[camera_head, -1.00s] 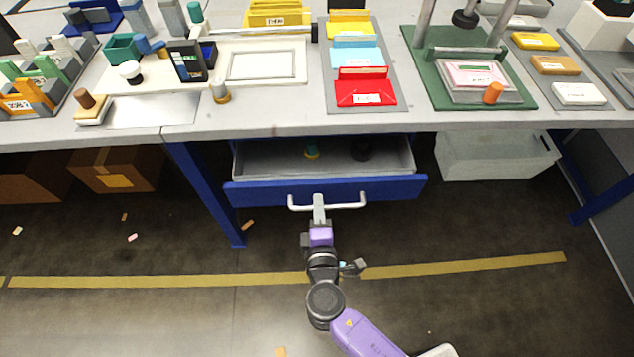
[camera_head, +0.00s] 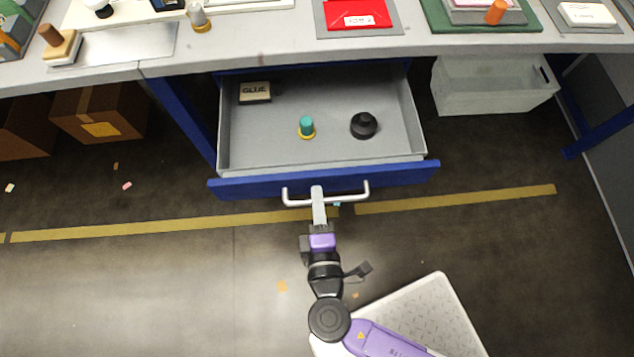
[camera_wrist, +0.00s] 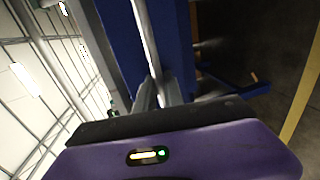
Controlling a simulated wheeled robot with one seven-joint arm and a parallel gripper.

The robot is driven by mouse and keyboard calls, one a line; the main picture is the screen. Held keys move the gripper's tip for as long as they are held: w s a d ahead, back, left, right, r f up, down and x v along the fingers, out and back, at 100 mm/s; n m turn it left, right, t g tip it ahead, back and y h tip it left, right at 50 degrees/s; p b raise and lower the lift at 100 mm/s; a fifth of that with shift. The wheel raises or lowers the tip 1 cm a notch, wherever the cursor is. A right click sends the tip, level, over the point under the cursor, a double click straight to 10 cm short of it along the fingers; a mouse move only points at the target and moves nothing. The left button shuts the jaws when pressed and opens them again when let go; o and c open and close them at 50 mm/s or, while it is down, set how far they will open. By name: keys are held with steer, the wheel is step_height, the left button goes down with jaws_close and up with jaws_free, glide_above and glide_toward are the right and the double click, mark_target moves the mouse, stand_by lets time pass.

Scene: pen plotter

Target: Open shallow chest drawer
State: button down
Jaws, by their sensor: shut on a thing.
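The shallow drawer (camera_head: 235,186) has a blue front and a grey tray, and it stands well out from under the workbench. Its pale bar handle (camera_head: 352,195) runs along the front. My gripper (camera_head: 318,193) is shut on the handle, a little left of the drawer's middle. In the wrist view my gripper (camera_wrist: 160,92) reaches to the handle (camera_wrist: 147,38), with the blue drawer front (camera_wrist: 112,40) close behind. The fingertips are partly hidden there. Inside the drawer lie a box marked GLUE (camera_head: 255,92), a teal-topped piece with a yellow base (camera_head: 307,127) and a black round piece (camera_head: 364,125).
The workbench top (camera_head: 270,42) is above the drawer, with a red tray piece (camera_head: 357,15) on it. A blue table leg (camera_head: 180,115) stands left of the drawer. A pale bin (camera_head: 495,88) is at right, cardboard boxes (camera_head: 100,112) at left. The floor in front is mostly clear.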

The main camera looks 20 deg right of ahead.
steer(key=c, duration=1.7)
jaws_free()
steer(key=shift+v, duration=3.9)
